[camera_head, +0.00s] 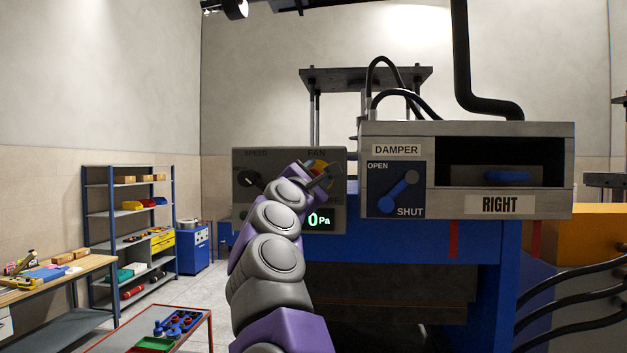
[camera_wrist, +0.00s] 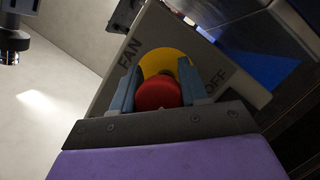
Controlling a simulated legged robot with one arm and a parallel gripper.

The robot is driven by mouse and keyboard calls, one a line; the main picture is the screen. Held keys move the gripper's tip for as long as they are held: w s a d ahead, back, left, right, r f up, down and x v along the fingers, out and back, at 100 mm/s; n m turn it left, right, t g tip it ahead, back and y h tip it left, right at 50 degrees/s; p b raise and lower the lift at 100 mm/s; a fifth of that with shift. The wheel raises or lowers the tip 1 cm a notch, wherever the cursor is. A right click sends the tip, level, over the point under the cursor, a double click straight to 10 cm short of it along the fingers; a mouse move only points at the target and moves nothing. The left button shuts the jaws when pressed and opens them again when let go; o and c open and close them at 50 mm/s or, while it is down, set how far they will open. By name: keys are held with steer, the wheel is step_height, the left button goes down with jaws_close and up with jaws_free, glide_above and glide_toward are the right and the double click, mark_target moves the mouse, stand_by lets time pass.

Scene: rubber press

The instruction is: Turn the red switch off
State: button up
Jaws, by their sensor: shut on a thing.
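The red switch (camera_wrist: 158,94) is a round red knob in front of a yellow disc (camera_wrist: 165,62) on the grey fan panel. The panel carries the words FAN and OFF in the wrist view. My gripper (camera_wrist: 157,86) has a blue-grey finger on each side of the red switch and is shut on it. In the head view my gripper (camera_head: 325,175) is at the panel under the FAN label, and my arm and gripper hide most of the switch. The pointer position of the switch cannot be told.
A black speed knob (camera_head: 249,178) sits left of the switch and a display (camera_head: 319,219) reading 0 Pa sits below. At right is the damper box (camera_head: 470,130) with a blue lever (camera_head: 398,193) pointing between OPEN and SHUT. A low red-edged table (camera_head: 150,335) stands at lower left.

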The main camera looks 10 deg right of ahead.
steer(key=shift+s+a+f, duration=0.1)
steer(key=shift+a+f, duration=0.1)
steer(key=shift+f, duration=0.1)
stand_by(0.4)
